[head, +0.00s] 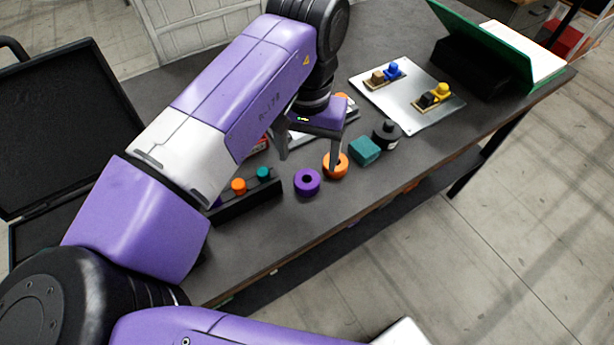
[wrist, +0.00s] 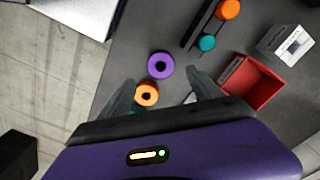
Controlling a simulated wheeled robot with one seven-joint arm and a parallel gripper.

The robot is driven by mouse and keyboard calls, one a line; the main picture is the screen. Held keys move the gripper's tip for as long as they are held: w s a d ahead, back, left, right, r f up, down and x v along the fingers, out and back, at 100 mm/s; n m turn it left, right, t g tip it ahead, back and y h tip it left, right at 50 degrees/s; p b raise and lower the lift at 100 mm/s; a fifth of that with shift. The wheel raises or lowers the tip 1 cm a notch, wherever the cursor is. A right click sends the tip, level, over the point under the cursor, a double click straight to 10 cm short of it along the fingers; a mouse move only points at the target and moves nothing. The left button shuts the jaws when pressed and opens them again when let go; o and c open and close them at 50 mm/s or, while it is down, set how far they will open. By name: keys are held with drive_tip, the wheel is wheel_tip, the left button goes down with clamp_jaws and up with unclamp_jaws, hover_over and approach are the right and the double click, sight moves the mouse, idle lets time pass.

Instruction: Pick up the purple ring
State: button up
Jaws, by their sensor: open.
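The purple ring (head: 307,182) lies flat on the dark table, left of an orange ring (head: 335,165) in the head view. In the wrist view the purple ring (wrist: 160,65) is ahead of the fingertips, with its hole facing up. The orange ring (wrist: 147,93) is nearer, just inside the left finger. My gripper (head: 308,160) is open and empty above the table, behind the rings in the head view. In the wrist view my gripper (wrist: 162,78) has its two fingers spread wide. One finger partly covers the orange ring in the head view.
A teal block (head: 364,150) and a black bottle (head: 386,135) stand right of the rings. A black rack (head: 245,199) with orange and teal pegs is to the left. A red bin (wrist: 255,82) shows in the wrist view. The table's front edge is close to the rings.

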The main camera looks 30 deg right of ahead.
sight(307, 179)
drive_tip(key=shift+a+f+p, duration=0.1)
drive_tip(key=shift+f+p, duration=0.35)
drive_tip(key=shift+f, duration=3.35)
drive_tip(key=c, duration=1.6)
drive_tip(key=shift+r, duration=0.1)
